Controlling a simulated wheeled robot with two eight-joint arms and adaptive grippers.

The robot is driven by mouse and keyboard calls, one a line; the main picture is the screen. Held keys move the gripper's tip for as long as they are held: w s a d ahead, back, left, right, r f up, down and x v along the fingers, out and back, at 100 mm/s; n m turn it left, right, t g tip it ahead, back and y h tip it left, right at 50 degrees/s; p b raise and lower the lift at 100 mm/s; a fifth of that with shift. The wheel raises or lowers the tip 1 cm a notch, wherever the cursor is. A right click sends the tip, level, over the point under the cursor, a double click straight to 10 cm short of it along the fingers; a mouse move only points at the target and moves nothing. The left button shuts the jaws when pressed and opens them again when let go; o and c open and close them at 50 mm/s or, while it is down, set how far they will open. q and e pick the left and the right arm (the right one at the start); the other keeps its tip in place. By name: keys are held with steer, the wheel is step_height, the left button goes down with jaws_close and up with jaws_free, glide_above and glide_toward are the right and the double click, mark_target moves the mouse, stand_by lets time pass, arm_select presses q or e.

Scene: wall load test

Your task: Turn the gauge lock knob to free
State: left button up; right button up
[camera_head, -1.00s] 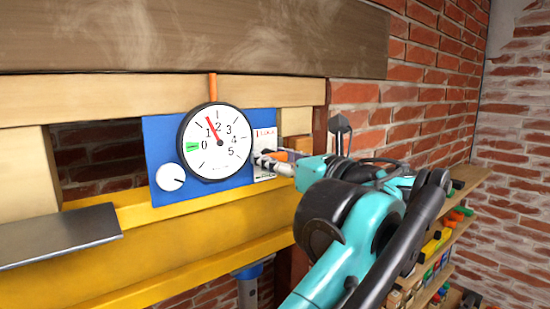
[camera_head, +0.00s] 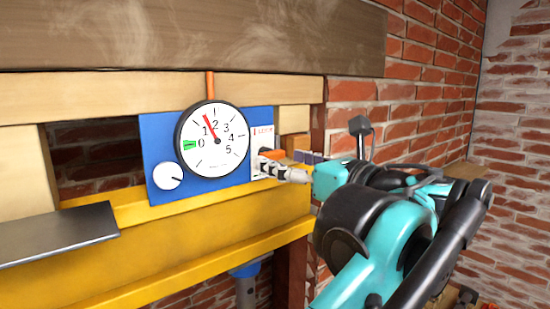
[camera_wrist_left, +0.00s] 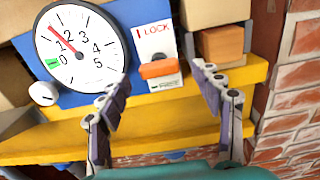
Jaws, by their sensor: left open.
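The lock knob (camera_wrist_left: 160,68) is an orange bar lying roughly crosswise on a white plate (camera_wrist_left: 155,42) marked LOCK at its top; the small print below is unreadable. The knob (camera_head: 272,154) is partly hidden by my fingers in the head view. The round gauge (camera_head: 212,140) sits left of it on a blue panel (camera_head: 156,135), its red needle between 1 and 2. My left gripper (camera_wrist_left: 161,79) is open and empty. Its fingers (camera_head: 285,171) stand in front of the plate, one to each side of the knob in the wrist view, with no clear contact. My right gripper is not in view.
A white round knob (camera_head: 168,176) sits at the panel's lower left. A yellow beam (camera_head: 180,235) runs below the panel. A brownish block (camera_wrist_left: 220,43) stands right of the plate, near one finger. A dark grey plate (camera_head: 55,235) juts in at left. A brick wall (camera_head: 430,70) is at right.

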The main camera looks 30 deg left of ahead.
arm_select(q)
steer(key=v, duration=0.4)
steer(key=shift+a+f, duration=0.1)
stand_by(0.3)
steer(key=s+a+f+n+g+h+b, duration=0.15)
steer(key=f+n+h+b, duration=0.5)
steer(key=f, duration=1.55)
steer(key=s+a+f+n+h+b, duration=0.1)
steer(key=a+f+b, duration=0.2)
steer(key=f+b, duration=1.4)
steer(key=s+d+f+n+h+b, duration=0.2)
steer(key=f+n+b, duration=0.3)
steer(key=f, duration=1.2)
steer(key=s+d+f+n+t+h+b, duration=0.1)
steer(key=d+f+n+h+b, duration=0.2)
steer(key=f, duration=1.4)
steer(key=s+d+f+n+t+h+b, duration=0.1)
steer(key=f+n+b, duration=0.6)
steer(key=f, duration=1)
steer(key=s+d+h+b, duration=0.1)
steer(key=d+h, duration=0.1)
steer(key=h, duration=0.1)
steer(key=shift+s, duration=0.35)
